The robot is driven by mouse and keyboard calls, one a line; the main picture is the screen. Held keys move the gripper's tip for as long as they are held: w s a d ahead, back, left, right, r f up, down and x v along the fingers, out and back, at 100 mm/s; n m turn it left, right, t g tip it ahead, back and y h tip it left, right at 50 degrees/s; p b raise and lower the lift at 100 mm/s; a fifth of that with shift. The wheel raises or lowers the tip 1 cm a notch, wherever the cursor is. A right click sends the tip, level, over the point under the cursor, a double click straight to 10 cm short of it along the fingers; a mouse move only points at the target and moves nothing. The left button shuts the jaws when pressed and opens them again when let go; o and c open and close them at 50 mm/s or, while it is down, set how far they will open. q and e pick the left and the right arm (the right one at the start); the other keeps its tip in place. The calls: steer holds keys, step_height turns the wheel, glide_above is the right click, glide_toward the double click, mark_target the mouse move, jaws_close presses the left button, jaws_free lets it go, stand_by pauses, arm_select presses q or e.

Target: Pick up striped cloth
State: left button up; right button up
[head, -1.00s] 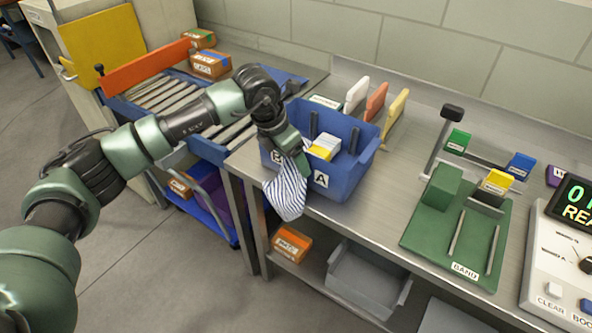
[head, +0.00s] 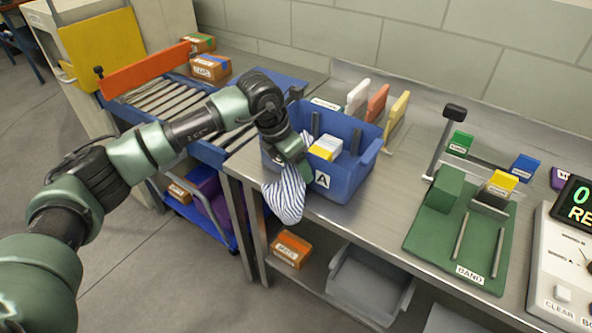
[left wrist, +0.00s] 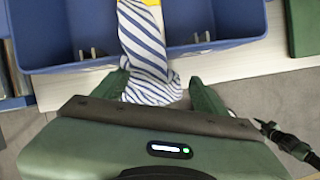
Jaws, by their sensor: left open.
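The blue-and-white striped cloth (head: 285,193) hangs over the front wall of the blue bin (head: 345,185), its lower end below the bin, in front of the table edge. In the left wrist view the cloth (left wrist: 145,45) runs from inside the bin down over its wall. My left gripper (head: 298,172) is at the bin's front left, over the cloth. In the left wrist view its open fingers (left wrist: 160,88) stand on either side of the cloth. The gripper hides part of the cloth in the head view.
The bin holds yellow-and-white packs (head: 326,148). Upright coloured panels (head: 377,103) stand behind it. A green fixture board (head: 430,235) is to the right, with bare table between. A grey tray (head: 368,290) and an orange box (head: 292,248) are on the lower shelf.

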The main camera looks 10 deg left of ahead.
arm_select(q)
steer(key=shift+w+d+f+b, duration=0.15)
steer(key=shift+f+b, duration=0.15)
steer(key=shift+f, duration=0.15)
steer(key=shift+c, duration=0.3)
jaws_close()
steer(key=shift+r, duration=0.1)
step_height(320, 180, up, 12)
steer(key=p, duration=0.6)
